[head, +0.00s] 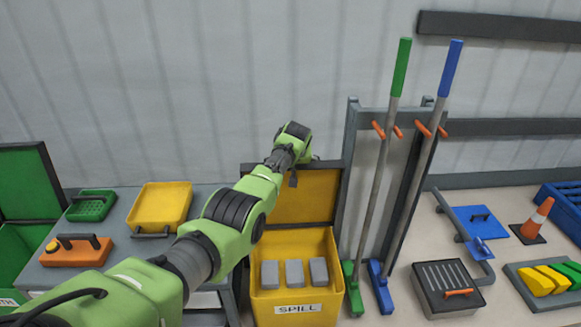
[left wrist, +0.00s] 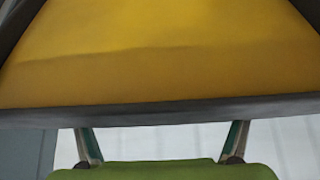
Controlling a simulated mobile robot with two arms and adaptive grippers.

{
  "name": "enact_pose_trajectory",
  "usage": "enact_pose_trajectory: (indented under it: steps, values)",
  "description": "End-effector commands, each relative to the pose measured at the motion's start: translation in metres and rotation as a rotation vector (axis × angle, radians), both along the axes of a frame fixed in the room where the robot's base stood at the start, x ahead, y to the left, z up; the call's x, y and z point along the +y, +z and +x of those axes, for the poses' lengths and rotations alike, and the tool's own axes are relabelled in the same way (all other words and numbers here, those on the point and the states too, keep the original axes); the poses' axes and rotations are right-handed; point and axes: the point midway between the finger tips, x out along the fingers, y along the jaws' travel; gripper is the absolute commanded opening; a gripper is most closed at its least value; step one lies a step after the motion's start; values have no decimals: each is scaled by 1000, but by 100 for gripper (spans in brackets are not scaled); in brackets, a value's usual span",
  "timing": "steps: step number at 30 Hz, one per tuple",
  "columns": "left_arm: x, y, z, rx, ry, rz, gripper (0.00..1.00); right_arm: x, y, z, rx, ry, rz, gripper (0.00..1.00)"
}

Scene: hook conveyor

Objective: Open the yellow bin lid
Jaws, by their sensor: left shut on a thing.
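The yellow bin (head: 325,300), labelled SPILL, stands on the floor with several grey blocks inside. Its lid (head: 305,195) is raised at the back, showing a yellow inner face and a dark rim. My left arm reaches across to the lid's top edge; in the head view my arm hides part of the lid. In the left wrist view the yellow lid face (left wrist: 160,60) fills the upper part. The fingers of my left gripper (left wrist: 163,127) meet the dark rim below it, shut on the lid's edge. My right gripper is in neither view.
A rack (head: 351,150) with a green-handled and a blue-handled tool stands just right of the bin. A grey cabinet (head: 205,198) with a yellow tray (head: 160,207) is on the left, beside an open green bin (head: 25,245).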

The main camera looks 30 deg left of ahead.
Motion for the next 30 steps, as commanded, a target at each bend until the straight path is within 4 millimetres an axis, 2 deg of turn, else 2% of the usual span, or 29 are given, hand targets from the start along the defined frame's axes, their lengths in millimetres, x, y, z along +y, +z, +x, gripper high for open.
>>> enact_pose_trajectory:
  steps: [11, 12, 13, 23, 30]
  values:
    - [1, 4, 2, -9, -1, 6, 54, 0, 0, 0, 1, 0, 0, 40]
    - [1, 4, 2, -9, -1, 6, 97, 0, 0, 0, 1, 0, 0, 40]
    - [1, 4, 2, -9, -1, 5, 100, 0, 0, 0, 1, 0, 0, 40]
    - [0, 2, 1, -4, 0, 3, 100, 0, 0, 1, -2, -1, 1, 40]
    - [-4, 11, -5, -3, 0, 2, 100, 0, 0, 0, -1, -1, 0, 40]
